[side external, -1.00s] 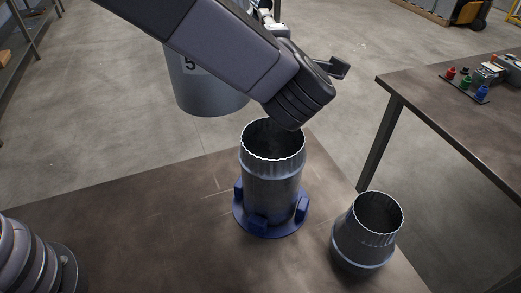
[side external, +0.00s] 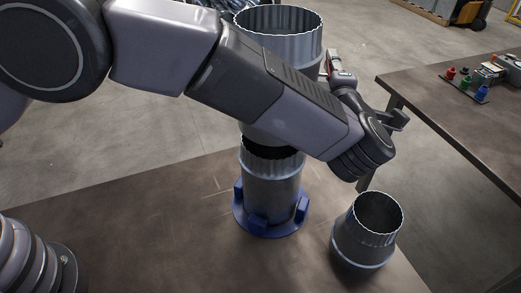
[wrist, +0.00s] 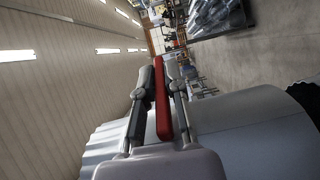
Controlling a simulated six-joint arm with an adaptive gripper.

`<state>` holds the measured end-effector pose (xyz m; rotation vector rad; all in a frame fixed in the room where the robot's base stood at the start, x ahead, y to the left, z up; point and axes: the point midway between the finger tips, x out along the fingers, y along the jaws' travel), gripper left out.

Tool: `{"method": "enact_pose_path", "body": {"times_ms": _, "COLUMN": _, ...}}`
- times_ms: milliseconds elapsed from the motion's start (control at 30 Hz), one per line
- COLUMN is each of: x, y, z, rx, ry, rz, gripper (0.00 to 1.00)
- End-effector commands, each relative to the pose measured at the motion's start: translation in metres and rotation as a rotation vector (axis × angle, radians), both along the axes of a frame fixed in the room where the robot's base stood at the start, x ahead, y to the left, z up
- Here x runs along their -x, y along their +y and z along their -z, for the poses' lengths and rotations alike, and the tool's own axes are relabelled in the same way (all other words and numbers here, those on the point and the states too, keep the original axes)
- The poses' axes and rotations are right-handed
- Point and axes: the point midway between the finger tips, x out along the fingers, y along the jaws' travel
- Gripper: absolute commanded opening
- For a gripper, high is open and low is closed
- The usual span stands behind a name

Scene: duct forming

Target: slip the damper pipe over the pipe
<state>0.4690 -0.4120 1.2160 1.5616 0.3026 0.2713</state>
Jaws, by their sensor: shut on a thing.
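The damper pipe (side external: 300,46) is a wide grey metal tube with a crimped top rim. It is upright above the pipe (side external: 273,185), partly hidden by my arm. The pipe stands upright in a blue round holder (side external: 268,228). The damper pipe's lower edge shows close to the pipe's crimped mouth, whose dark inside is still partly visible; I cannot tell whether they touch. My gripper (side external: 336,66) is at the damper pipe's right side. In the wrist view, my gripper (wrist: 160,78) is shut on the red handle (wrist: 162,100), with the damper pipe (wrist: 245,125) below.
A tapered metal reducer (side external: 366,235) stands on the brown table (side external: 130,225), right of the holder and below my wrist. A second table (side external: 450,110) at the right carries small colored items (side external: 466,83). The table's left part is mostly clear.

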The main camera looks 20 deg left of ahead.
Motion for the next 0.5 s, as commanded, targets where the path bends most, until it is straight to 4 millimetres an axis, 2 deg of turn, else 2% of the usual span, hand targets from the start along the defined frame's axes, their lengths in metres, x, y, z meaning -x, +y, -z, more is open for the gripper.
{"method": "enact_pose_path", "body": {"times_ms": 500, "x": 0.0, "y": 0.0, "z": 0.043, "rx": -0.002, "ry": -0.002, "rz": 0.0, "gripper": 0.0}}
